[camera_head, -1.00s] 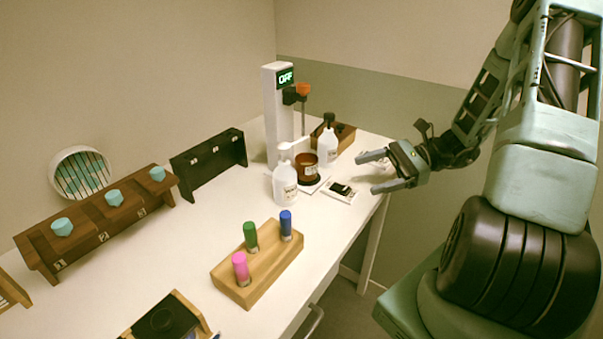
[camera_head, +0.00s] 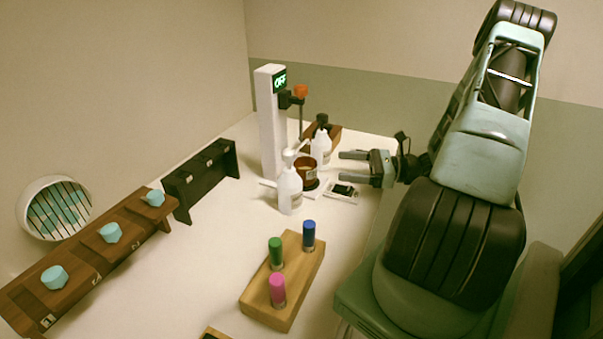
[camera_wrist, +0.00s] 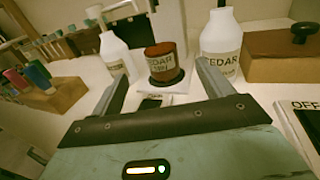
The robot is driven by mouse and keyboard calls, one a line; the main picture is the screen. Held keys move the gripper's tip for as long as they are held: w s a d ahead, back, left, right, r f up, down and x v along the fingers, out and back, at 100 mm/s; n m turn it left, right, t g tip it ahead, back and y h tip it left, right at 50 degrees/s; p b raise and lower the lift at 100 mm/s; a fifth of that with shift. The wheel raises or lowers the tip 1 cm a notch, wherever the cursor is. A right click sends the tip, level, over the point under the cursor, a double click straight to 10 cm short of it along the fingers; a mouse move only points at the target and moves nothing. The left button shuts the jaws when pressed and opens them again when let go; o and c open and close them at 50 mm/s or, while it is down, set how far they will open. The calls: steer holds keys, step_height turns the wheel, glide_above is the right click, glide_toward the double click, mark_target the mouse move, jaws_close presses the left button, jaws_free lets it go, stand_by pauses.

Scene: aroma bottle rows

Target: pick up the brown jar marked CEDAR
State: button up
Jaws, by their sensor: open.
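The brown jar (camera_wrist: 165,62) stands upright on a dark round pad in the wrist view, its label reading CEDAR. It also shows in the head view (camera_head: 306,169), partly behind a white bottle. My gripper (camera_head: 348,167) is open and empty, to the right of the jar in the head view, its fingers pointing toward it. In the wrist view the jar stands beyond and between the two fingertips of my gripper (camera_wrist: 163,80), not touching them.
White bottles (camera_wrist: 117,55) (camera_wrist: 221,48) flank the jar closely; the right one's label ends in EDAR. A wooden box (camera_wrist: 280,56) is farther right. A small scale-like device (camera_head: 342,191) lies before the jar. A wooden block (camera_head: 297,262) holds coloured vials. A white post (camera_head: 271,125) reads OFF.

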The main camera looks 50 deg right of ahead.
mark_target(295, 162)
steer(key=p+x, duration=0.2)
steer(key=x, duration=1.1)
steer(key=shift+a, duration=0.1)
steer(key=c, duration=1.2)
